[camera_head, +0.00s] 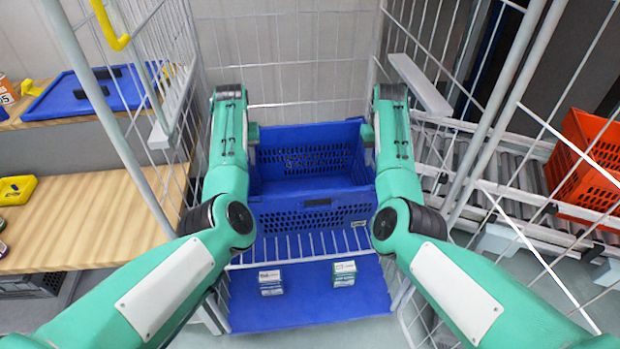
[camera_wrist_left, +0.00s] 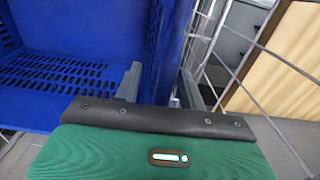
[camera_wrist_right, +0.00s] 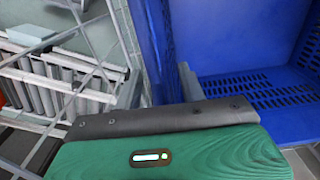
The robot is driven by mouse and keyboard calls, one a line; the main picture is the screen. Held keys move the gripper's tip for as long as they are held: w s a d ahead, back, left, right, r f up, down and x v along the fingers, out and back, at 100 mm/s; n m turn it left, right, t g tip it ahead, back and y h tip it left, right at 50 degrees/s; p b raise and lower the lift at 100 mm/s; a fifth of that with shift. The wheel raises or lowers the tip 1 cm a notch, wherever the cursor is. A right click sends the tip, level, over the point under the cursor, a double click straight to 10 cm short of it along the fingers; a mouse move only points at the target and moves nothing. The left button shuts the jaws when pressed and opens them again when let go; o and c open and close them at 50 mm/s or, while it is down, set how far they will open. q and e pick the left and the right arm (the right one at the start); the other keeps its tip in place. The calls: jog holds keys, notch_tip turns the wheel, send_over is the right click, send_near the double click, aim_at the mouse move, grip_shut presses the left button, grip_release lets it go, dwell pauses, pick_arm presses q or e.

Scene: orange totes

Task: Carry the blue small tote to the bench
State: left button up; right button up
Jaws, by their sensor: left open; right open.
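The blue small tote (camera_head: 310,208) sits upright on a wire shelf inside a white wire cage trolley, and it looks empty. My left gripper (camera_head: 253,144) is open at the tote's left side wall. In the left wrist view its fingers (camera_wrist_left: 155,82) are on either side of the blue wall (camera_wrist_left: 150,50). My right gripper (camera_head: 368,138) is open at the right side wall. In the right wrist view its fingers (camera_wrist_right: 172,85) straddle that wall (camera_wrist_right: 160,45). I cannot tell whether the fingers touch it. The wooden bench (camera_head: 85,215) stands to the left.
The trolley's wire side panels (camera_head: 160,90) and (camera_head: 430,60) close in both arms. Two small boxes (camera_head: 271,282) (camera_head: 344,273) lie on the blue lower shelf. A blue lid (camera_head: 95,92) and a yellow item (camera_head: 17,190) lie on the left shelving. An orange tote (camera_head: 590,165) rests on a roller conveyor (camera_head: 500,165).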

pick_arm(q)
jog(key=shift+c, duration=0.2)
pick_arm(e)
jog(key=shift+c, duration=0.2)
pick_arm(q)
grip_shut()
pick_arm(e)
grip_shut()
pick_arm(q)
jog(key=shift+w+r, duration=0.1)
jog(key=shift+r, duration=0.1)
pick_arm(e)
jog(key=shift+w+r, duration=0.1)
jog(key=shift+r, duration=0.1)
